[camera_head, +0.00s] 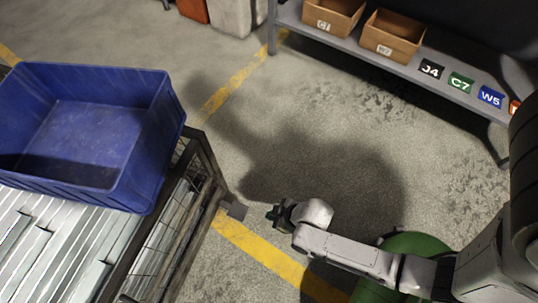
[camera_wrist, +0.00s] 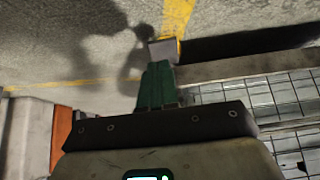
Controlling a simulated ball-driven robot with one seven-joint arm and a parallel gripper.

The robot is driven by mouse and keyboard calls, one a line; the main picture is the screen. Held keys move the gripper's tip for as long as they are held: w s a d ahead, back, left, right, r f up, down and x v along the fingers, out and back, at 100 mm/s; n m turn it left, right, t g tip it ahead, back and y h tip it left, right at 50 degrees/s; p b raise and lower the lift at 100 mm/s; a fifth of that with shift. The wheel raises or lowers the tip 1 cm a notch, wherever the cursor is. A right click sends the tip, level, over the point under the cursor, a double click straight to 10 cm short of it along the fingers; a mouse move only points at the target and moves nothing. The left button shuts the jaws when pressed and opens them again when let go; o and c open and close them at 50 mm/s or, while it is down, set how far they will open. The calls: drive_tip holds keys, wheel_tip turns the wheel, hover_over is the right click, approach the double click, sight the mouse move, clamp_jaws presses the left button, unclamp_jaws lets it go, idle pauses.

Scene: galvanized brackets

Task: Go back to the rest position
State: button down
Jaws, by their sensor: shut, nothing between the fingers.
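My arm reaches in from the lower right, fairly low and stretched toward the cage. No object is between the fingers. The long galvanized brackets (camera_head: 60,255) lie in the wire cage (camera_head: 206,160) at the left, apart from my gripper.
An empty blue bin (camera_head: 160,130) rests on the cage. A grey shelf (camera_head: 345,45) at the upper right carries cardboard boxes, C1 (camera_head: 332,15) and W2 (camera_head: 393,35), and tags. Yellow lines (camera_head: 262,250) mark the floor. Open floor lies between cage and shelf.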

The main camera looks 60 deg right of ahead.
idle(0.3)
drive_tip(key=s+d+r+m+g+p, duration=0.1)
drive_tip(key=r+g+p, duration=0.1)
drive_tip(key=r+p, duration=0.7)
drive_tip(key=s+d+r+m+g+h+p, duration=0.1)
drive_tip(key=r+p, duration=0.8)
drive_tip(key=r, duration=1.4)
drive_tip(key=s+d+r+m+g+p, duration=0.1)
drive_tip(key=s+d+r+g+p, duration=0.1)
drive_tip(key=r+p, duration=0.7)
wheel_tip(320, 180, up, 8)
drive_tip(key=shift+s+d+f+g+h, duration=0.1)
drive_tip(key=shift+s+d+g+h, duration=0.2)
drive_tip(key=shift+d+g+h, duration=0.15)
